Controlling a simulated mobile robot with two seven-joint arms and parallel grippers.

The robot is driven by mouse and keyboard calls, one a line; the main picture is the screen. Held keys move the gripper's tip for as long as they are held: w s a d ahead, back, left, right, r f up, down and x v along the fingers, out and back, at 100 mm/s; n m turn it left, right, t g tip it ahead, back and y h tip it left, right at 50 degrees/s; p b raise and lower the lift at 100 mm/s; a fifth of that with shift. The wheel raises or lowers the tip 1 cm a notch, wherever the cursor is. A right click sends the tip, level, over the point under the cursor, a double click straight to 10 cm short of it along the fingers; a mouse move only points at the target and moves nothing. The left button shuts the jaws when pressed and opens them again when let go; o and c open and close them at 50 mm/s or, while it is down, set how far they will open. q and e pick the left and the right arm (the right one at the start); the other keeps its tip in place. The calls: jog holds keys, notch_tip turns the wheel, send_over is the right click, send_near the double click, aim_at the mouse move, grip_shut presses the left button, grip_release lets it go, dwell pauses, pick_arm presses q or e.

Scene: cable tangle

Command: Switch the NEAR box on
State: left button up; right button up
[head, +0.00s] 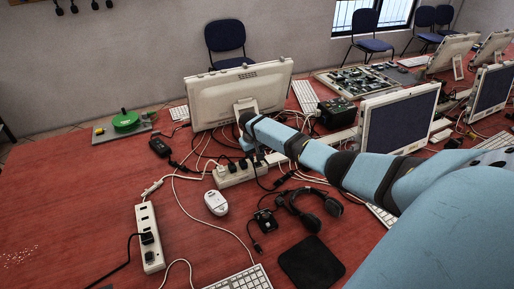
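A long white power strip (146,217) lies on the red table at the front left; I take it as the near box. A black plug (147,238) sits in its lower half. I cannot make out its switch state. A second white power strip (232,176) lies farther back, with dark plugs in it. My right arm reaches in from the right, and its dark gripper end (251,152) is over or just beside this farther strip, well away from the near one. Its fingers are too small and dark to read. My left gripper is not in view.
Tangled cables run around both strips. A white mouse (216,203), a headset (312,210), a black pad (311,262) and a keyboard (240,281) lie at the front. A monitor (238,92) stands behind. The table's left part is mostly clear.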

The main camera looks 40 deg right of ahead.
aim_at(258, 163)
jog(key=shift+s+d+f, duration=0.1)
jog(key=shift+d+f, duration=0.05)
jog(key=shift+f, duration=0.65)
jog(key=shift+d+f, duration=0.1)
jog(key=shift+f, duration=0.7)
jog(key=c, duration=0.6)
jog(key=shift+s+d+r+y+p, duration=0.15)
jog(key=shift+y+p, duration=0.15)
jog(key=shift+y, duration=0.2)
jog(key=shift+c, duration=0.2)
jog(key=shift+d+t+y, duration=0.2)
jog(key=shift+t+y, duration=0.4)
jog(key=shift+y, duration=0.8)
jog(key=o, duration=0.6)
jog(key=shift+o, duration=0.2)
notch_tip(258, 163, up, 13)
jog(key=d, duration=0.2)
jog(key=shift+s+d+r+p, duration=0.2)
jog(key=shift+s+p, duration=0.1)
jog(key=shift+p, duration=0.1)
